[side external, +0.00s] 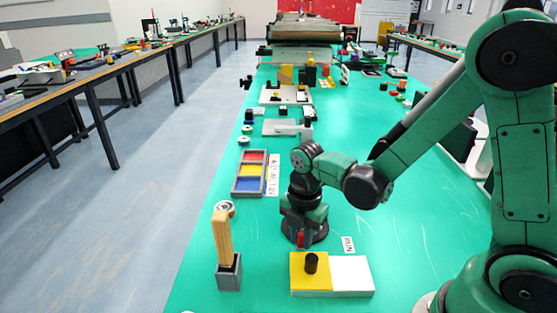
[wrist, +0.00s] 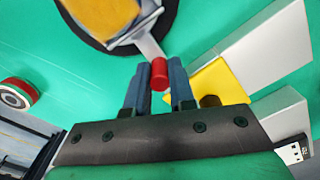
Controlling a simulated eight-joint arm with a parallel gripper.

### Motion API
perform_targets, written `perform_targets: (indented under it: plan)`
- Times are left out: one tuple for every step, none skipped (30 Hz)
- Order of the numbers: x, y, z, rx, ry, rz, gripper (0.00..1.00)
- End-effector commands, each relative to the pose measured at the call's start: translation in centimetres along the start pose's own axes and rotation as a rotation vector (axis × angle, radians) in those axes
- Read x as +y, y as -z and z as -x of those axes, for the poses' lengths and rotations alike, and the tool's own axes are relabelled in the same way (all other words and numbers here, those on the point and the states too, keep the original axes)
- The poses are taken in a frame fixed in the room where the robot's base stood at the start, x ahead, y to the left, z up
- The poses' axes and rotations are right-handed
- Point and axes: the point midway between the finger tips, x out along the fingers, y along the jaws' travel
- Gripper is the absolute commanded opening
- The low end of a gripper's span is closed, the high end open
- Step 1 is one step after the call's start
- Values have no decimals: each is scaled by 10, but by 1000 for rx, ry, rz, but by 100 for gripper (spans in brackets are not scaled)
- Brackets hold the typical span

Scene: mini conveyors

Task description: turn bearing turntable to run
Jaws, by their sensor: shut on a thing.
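The bearing turntable (side external: 318,236) is a dark round disc on the green table, partly hidden under my arm in the side view. In the wrist view the disc (wrist: 88,38) is cut off by the top edge, with a yellow and grey piece on it. A grey lever (wrist: 150,46) reaches out from it and ends in a red knob (wrist: 160,75). My gripper (wrist: 160,80) is shut on the red knob, one finger on each side. In the side view my gripper (side external: 300,236) points down at the disc's front edge, with a bit of red between the fingers.
A small lettered label (side external: 348,244) lies right of the disc. A yellow and white block (side external: 350,277) with a black knob stands in front. A wooden handle in a grey holder (side external: 229,272) stands front left, and a colored tray (side external: 234,186) lies behind.

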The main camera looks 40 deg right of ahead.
Motion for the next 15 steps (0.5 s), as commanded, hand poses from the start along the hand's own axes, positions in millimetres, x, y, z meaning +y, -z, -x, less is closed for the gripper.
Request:
perform_targets:
  plan:
    - [-2, 0, 0, 5, 1, 25, 0]
    - [-3, 0, 0, 5, 1, 39, 0]
    - [-4, 0, 0, 5, 1, 59, 0]
    - [-5, -1, 0, 5, 1, 75, 0]
    - [-6, -1, 0, 5, 1, 89, 0]
    - [-7, -2, 0, 5, 1, 109, 0]
    - [-8, -2, 0, 5, 1, 124, 0]
    - [-9, -3, 0, 5, 1, 139, 0]
    - [-10, -4, 0, 5, 1, 159, 0]
    - [-11, -4, 0, 4, 1, 173, 0]
    - [-12, -5, 0, 4, 1, 189, 0]
    - [-13, -6, 0, 4, 2, 209, 0]
    - [-13, -6, 0, 4, 2, 223, 0]
    - [-14, -7, 0, 4, 2, 239, 0]
    - [-15, -7, 0, 4, 2, 259, 0]
